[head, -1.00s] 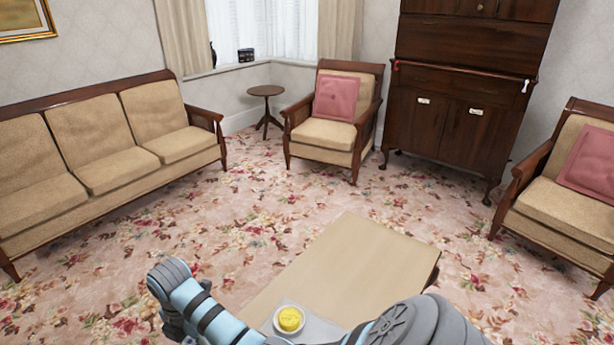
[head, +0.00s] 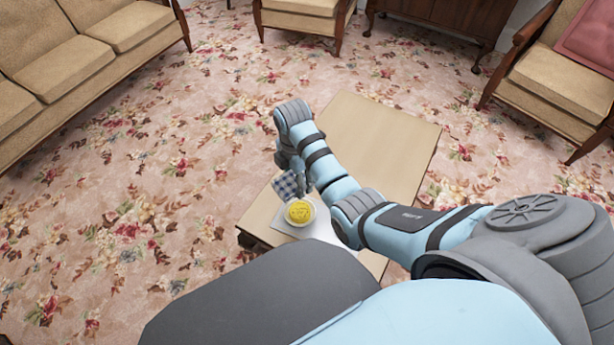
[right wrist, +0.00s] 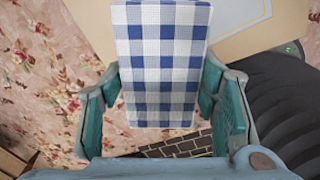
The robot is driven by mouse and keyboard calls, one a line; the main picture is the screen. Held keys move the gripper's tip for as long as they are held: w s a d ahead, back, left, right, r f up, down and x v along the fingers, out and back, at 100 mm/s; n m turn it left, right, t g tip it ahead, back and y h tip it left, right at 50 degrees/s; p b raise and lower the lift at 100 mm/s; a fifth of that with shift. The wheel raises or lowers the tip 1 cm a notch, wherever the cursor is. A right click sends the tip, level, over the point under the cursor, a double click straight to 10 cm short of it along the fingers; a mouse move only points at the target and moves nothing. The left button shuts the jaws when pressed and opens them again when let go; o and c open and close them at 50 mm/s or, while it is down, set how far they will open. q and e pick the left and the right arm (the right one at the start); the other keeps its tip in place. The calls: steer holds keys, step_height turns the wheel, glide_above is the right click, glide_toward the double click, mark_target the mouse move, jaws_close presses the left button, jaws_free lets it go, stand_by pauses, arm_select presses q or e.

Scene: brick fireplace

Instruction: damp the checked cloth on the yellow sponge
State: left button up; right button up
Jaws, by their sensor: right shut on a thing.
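The blue-and-white checked cloth (head: 286,186) hangs in my right gripper (head: 300,182), just behind and left of the yellow sponge (head: 299,211). In the right wrist view the cloth (right wrist: 160,45) sits between the two fingers of the gripper (right wrist: 160,88), which are shut on it. The round yellow sponge lies in a small white dish (head: 312,221). The cloth looks apart from the sponge, but its height above the table is hard to tell. My left gripper is not in view.
The dish stands on a pale mat (head: 283,222) at the near end of a low wooden table (head: 385,125). The table's far part is bare. A sofa (head: 75,60) and armchairs (head: 560,80) stand beyond, on flowered carpet (head: 120,200).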

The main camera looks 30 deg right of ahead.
mark_target(300, 211)
steer(key=f+m+b, duration=0.1)
steer(key=f+b, duration=0.1)
steer(key=f, duration=0.2)
steer(key=f+m+b, duration=0.1)
steer(key=f+b, duration=0.1)
steer(key=f, duration=0.2)
steer(key=s+f+m+b, duration=0.1)
steer(key=f, duration=0.3)
steer(key=shift+d+f+b, duration=0.15)
steer(key=shift+f+b, duration=0.15)
steer(key=shift+b, duration=0.1)
steer(key=shift+f, duration=0.1)
steer(key=shift+f, duration=0.15)
steer(key=shift+f+b, duration=0.25)
steer(key=shift+b, duration=0.2)
